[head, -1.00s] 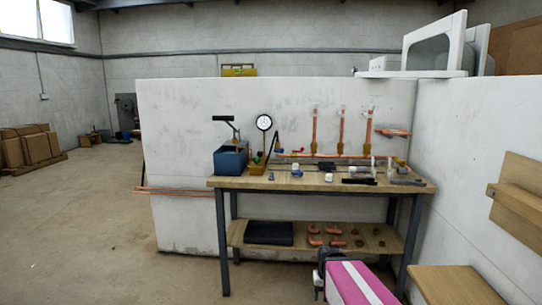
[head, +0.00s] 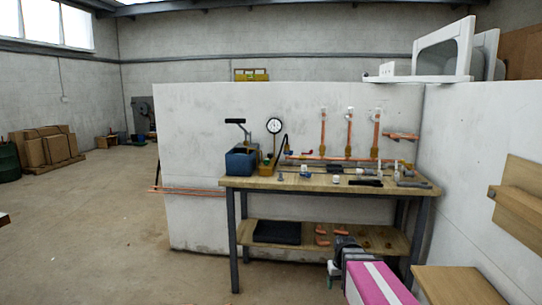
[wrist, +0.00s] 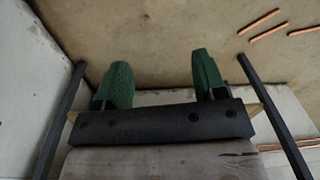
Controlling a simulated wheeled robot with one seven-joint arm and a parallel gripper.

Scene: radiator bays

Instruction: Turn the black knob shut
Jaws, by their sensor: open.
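I cannot make out the black knob for certain in either view; fittings on the bench are too small to tell apart. A copper pipe run (head: 345,158) with upright branches stands along the back of the wooden workbench (head: 237,183). A round white gauge (head: 274,126) stands at its left, above a blue box (head: 241,162). My gripper (head: 331,272) is low in front of the bench, below the top, near the lower shelf. In the wrist view its two green fingers (wrist: 163,80) are apart with nothing between them.
A black tray (head: 277,232) and several copper elbows (head: 321,236) lie on the lower shelf (head: 300,248). Loose dark tools (head: 366,183) lie along the bench top's front. A wooden block (head: 455,285) stands at lower right.

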